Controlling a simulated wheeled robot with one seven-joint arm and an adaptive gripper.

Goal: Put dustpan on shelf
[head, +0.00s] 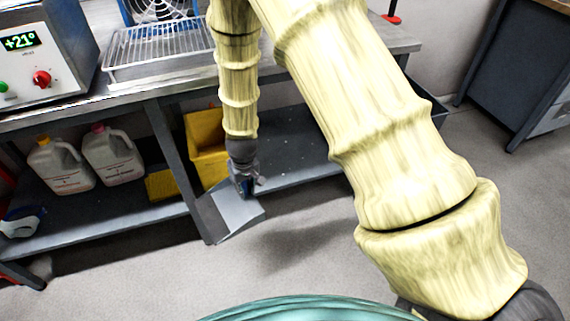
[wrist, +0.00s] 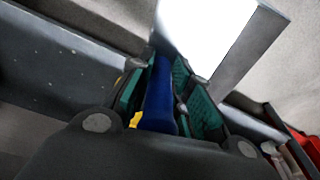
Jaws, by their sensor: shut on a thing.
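The dustpan has a light grey pan (head: 232,212) and a blue handle, which shows clearly in the wrist view (wrist: 158,105). My gripper (head: 246,186) is shut on the blue handle, with its green-padded fingers on either side of it. The pan is tilted and hangs near the front edge of the shelf, overlapping that edge and the floor in the head view. The shelf (head: 300,160) is the dark lower board under the metal workbench; it also shows at the left of the wrist view (wrist: 60,75). I cannot tell whether the pan touches the shelf.
A yellow bin (head: 206,150) stands on the shelf just behind my gripper. Two white jugs (head: 112,157) stand further left. A bench leg (head: 172,150) rises close left of the pan. The shelf right of the bin looks mostly clear. The workbench top (head: 170,80) is above.

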